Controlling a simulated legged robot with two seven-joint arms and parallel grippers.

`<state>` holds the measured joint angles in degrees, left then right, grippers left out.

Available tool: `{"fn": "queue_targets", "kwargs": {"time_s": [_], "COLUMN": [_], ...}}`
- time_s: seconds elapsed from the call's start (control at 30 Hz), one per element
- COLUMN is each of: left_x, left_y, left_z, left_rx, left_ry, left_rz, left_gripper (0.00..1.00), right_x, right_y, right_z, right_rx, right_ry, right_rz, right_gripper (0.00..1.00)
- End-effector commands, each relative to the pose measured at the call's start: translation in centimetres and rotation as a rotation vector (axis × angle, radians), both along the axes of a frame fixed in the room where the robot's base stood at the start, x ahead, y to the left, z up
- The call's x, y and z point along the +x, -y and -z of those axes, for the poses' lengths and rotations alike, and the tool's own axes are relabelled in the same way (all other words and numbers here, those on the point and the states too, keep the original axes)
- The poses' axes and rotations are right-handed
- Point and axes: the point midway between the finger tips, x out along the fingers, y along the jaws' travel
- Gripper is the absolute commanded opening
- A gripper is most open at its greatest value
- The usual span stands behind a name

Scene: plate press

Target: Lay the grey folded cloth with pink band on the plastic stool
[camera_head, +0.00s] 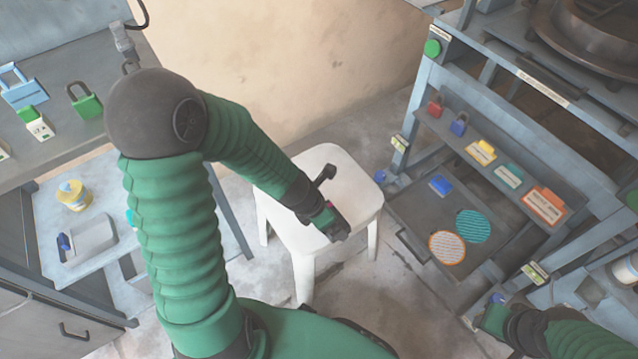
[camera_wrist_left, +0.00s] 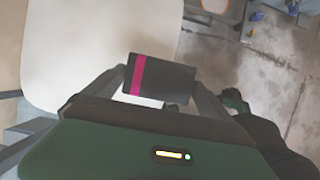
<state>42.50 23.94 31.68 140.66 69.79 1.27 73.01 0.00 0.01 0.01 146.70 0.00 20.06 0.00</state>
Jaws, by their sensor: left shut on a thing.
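The white plastic stool (camera_head: 311,172) stands on the floor in the middle of the head view. It fills much of the left wrist view's left side (camera_wrist_left: 90,40). My left gripper (camera_head: 334,224) is over the stool's near right part. It is shut on the dark grey folded cloth with a pink band (camera_wrist_left: 172,82), which sits between its fingers. In the left wrist view the cloth overlaps the stool's edge; its height above the seat is unclear. In the head view the gripper mostly hides the cloth. My right gripper (camera_head: 490,316) is at the lower right, its jaws unclear.
A grey rack (camera_head: 480,110) on the right holds padlocks, boxes and two round discs on its shelves. A bench (camera_head: 60,60) on the left carries padlocks, with a yellow tub (camera_head: 74,195) on a lower shelf. Bare floor surrounds the stool.

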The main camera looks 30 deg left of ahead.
Motion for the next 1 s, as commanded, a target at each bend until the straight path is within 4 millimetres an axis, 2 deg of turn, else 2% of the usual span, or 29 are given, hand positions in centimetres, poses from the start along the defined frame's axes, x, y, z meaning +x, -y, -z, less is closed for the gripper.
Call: {"fn": "queue_targets", "kwargs": {"time_s": [0.03, 0.2, 0.43, 0.57, 0.73, 0.77, 0.8, 1.0], "left_x": [1.0, 4.7, 8.9, 9.6, 9.6, 9.6, 9.6, 9.6], "left_y": [-1.0, -4.8, -9.2, -10.0, -10.1, -10.1, -10.1, -10.0], "left_z": [-0.6, 0.1, 1.3, 2.0, 5.1, 5.2, 5.1, 4.9], "left_rx": [-0.003, 0.002, 0.002, 0.001, 0.000, 0.001, 0.000, 0.001], "left_ry": [-0.002, -0.001, 0.001, -0.002, -0.001, -0.001, 0.000, -0.001], "left_rz": [-0.003, 0.003, 0.003, 0.002, 0.001, 0.001, 0.001, 0.002], "left_gripper": [0.55, 0.55, 0.55, 0.55, 0.55, 0.55, 0.49, 0.49], "right_x": [0.0, 0.0, 0.0, 0.0, 0.0, 0.0, 0.0, 0.0], "right_y": [0.0, 0.0, 0.0, 0.0, 0.0, 0.0, 0.0, 0.0], "right_z": [-1.5, -3.6, -3.6, -3.1, -0.6, -0.5, -0.6, -0.9], "right_rx": [0.000, 0.000, 0.000, 0.000, 0.000, 0.000, 0.000, 0.000], "right_ry": [0.001, 0.001, 0.001, 0.000, 0.000, 0.000, 0.000, 0.001], "right_rz": [0.000, 0.000, 0.000, 0.000, 0.000, 0.000, 0.000, 0.000], "right_gripper": [0.36, 0.36, 0.36, 0.36, 0.36, 0.36, 0.36, 0.36]}}
